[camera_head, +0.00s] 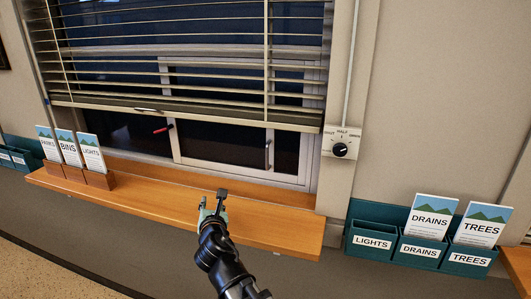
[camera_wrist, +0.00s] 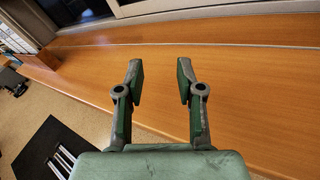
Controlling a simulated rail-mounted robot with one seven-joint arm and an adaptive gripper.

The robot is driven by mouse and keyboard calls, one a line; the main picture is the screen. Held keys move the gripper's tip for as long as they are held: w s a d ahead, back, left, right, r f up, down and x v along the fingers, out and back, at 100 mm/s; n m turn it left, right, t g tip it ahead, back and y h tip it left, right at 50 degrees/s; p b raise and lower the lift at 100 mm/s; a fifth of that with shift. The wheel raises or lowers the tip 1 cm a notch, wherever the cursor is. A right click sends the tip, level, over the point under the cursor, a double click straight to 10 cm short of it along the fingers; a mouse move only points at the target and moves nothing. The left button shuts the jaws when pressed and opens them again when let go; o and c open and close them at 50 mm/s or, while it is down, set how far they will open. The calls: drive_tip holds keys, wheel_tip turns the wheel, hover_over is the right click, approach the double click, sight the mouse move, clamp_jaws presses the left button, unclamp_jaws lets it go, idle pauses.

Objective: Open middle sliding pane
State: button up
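The window is partly covered by a slatted blind in the head view. Below the blind, a white-framed sliding pane (camera_head: 220,149) stands near the middle, with a thin upright handle (camera_head: 267,153) on its right stile. A red handle (camera_head: 162,129) shows at the left of this frame, against dark glass. The panes' upper parts are behind the slats. My gripper (camera_head: 221,197) is over the wooden sill, below and apart from the pane. In the wrist view my gripper (camera_wrist: 161,78) is open, with nothing between its fingers and the sill beyond them.
The blind (camera_head: 190,105) hangs over the upper window. The wooden sill (camera_head: 150,198) holds several cards (camera_head: 69,147) at its left. A dial (camera_head: 340,149) marked "HALF" at top is on the right frame. Teal card holders (camera_head: 418,251) are at right. The sill's middle is clear.

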sight(267, 158)
drive_tip(key=w+d+r+t+h+p, duration=0.1)
drive_tip(key=d+r+h, duration=0.2)
drive_tip(key=d, duration=0.4)
drive_tip(key=w+d+r+t+h+p, duration=0.1)
drive_tip(key=w+d+r+h, duration=0.15)
drive_tip(key=d, duration=0.45)
drive_tip(key=w+p, duration=0.1)
drive_tip(key=w, duration=0.9)
drive_tip(key=w+p, duration=0.1)
drive_tip(key=w, duration=0.5)
drive_tip(key=shift+d+r+p, duration=0.3)
drive_tip(key=shift+r, duration=0.1)
clamp_jaws()
